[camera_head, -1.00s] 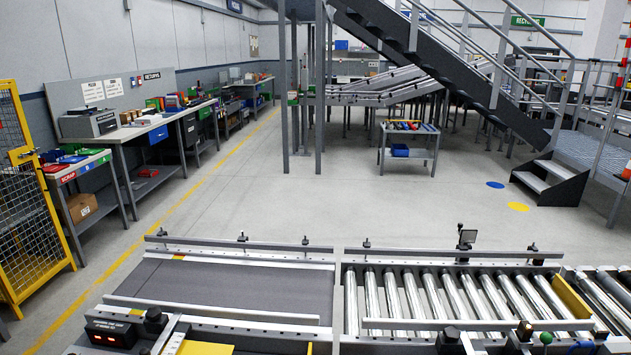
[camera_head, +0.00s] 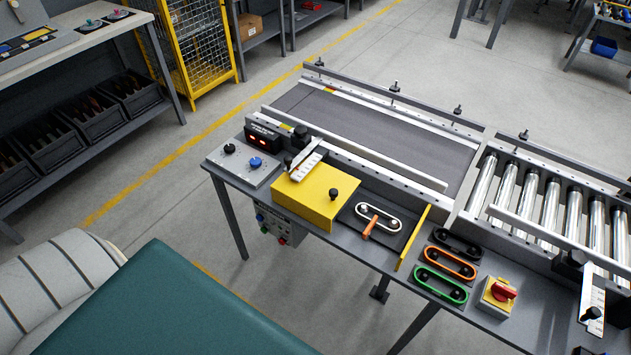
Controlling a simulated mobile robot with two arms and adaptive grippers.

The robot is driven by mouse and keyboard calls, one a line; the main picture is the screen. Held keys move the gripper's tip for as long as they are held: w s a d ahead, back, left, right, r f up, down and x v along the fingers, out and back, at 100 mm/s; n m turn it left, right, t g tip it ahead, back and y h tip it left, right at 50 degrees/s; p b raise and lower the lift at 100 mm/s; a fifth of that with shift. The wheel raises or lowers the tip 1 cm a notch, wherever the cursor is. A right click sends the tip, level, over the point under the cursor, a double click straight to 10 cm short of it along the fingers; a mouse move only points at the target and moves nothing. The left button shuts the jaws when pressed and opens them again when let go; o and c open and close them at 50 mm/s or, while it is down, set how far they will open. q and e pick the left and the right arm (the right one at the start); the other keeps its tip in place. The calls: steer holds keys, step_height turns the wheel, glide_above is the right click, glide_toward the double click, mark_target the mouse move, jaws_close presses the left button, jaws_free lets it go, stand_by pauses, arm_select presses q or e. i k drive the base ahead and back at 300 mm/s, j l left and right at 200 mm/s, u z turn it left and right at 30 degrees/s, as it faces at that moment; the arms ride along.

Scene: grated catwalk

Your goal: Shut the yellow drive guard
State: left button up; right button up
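The yellow drive guard (camera_head: 309,190) is a flat yellow cover with a small black knob near its right edge. It sits on the left part of the grey workbench in front of the conveyor. To its right a dark recess is uncovered, with a pale belt loop (camera_head: 379,217) around two pulleys and an orange-handled piece (camera_head: 370,228) lying across it. An upright yellow end plate (camera_head: 412,238) stands at the right of the recess, apart from the guard. Neither gripper is in view.
Black, orange (camera_head: 449,262) and green (camera_head: 440,284) belt loops lie on the bench right of the end plate. A red switch on a yellow box (camera_head: 497,297) is beside them. Left of the guard is a panel with black and blue knobs (camera_head: 242,160). Conveyor rails run behind.

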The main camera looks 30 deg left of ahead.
mark_target(321, 195)
steer(key=i+j, duration=0.1)
steer(key=j, duration=0.35)
steer(key=i+j, duration=0.1)
steer(key=j, duration=0.3)
steer(key=i+j, duration=0.1)
steer(key=j, duration=0.35)
